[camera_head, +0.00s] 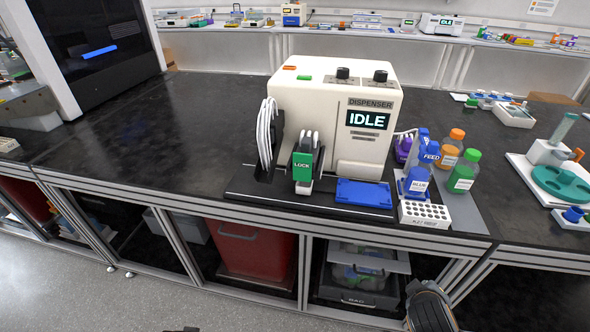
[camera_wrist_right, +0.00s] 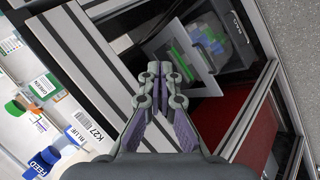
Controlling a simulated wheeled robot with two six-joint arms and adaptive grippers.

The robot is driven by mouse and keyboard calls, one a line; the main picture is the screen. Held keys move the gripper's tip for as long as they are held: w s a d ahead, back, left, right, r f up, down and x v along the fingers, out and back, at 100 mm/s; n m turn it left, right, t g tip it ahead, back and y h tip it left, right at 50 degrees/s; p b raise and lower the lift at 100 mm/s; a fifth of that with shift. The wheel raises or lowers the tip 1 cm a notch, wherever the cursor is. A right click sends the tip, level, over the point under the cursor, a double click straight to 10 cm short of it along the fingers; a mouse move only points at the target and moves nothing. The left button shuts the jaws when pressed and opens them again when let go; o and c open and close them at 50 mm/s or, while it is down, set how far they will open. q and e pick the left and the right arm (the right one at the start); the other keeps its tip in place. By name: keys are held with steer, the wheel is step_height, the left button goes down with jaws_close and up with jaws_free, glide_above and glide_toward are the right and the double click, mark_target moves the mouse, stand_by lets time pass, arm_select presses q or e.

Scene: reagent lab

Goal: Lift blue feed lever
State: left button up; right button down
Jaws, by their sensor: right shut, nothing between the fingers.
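The blue feed lever (camera_head: 430,153) is marked FEED and stands at the right side of the white dispenser (camera_head: 310,93), whose screen reads IDLE. The blue lever also shows in the right wrist view (camera_wrist_right: 42,160) at the lower left, partly cut by the frame edge. My right gripper (camera_wrist_right: 164,76) is shut and empty, apart from the lever, with the bench's front edge and under-bench shelf behind it. In the head view my right arm shows at the bottom right, in front of the bench and below the lever. My left gripper is not in clear view.
Blue-, orange- and green-labelled bottles (camera_head: 462,172) crowd beside the lever. A white perforated rack (camera_head: 425,215) stands in front of them. A green LOCK lever (camera_head: 303,163) and blue plate (camera_head: 363,193) are at the dispenser's front. The black bench (camera_head: 160,130) is clear on the left.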

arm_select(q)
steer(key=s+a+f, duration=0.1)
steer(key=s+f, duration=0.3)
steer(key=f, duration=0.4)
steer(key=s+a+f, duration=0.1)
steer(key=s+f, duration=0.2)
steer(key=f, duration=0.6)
arm_select(e)
steer(key=w+d+r+n+t+h, duration=0.45)
steer(key=w+r+n+t, duration=0.2)
steer(key=r+n, duration=0.5)
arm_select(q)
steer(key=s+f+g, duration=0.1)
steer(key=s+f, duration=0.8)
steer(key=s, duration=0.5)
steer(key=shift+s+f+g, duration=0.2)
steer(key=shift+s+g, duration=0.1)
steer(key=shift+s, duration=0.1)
arm_select(e)
steer(key=w+a+r+n+t+y, duration=0.5)
steer(key=r+n+t, duration=0.1)
steer(key=n, duration=0.9)
steer(key=shift+w+r+n+y, duration=0.2)
steer(key=shift+w+n+y, duration=0.1)
steer(key=shift+n+y, duration=0.05)
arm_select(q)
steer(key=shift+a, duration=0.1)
arm_select(e)
steer(key=shift+t, duration=0.25)
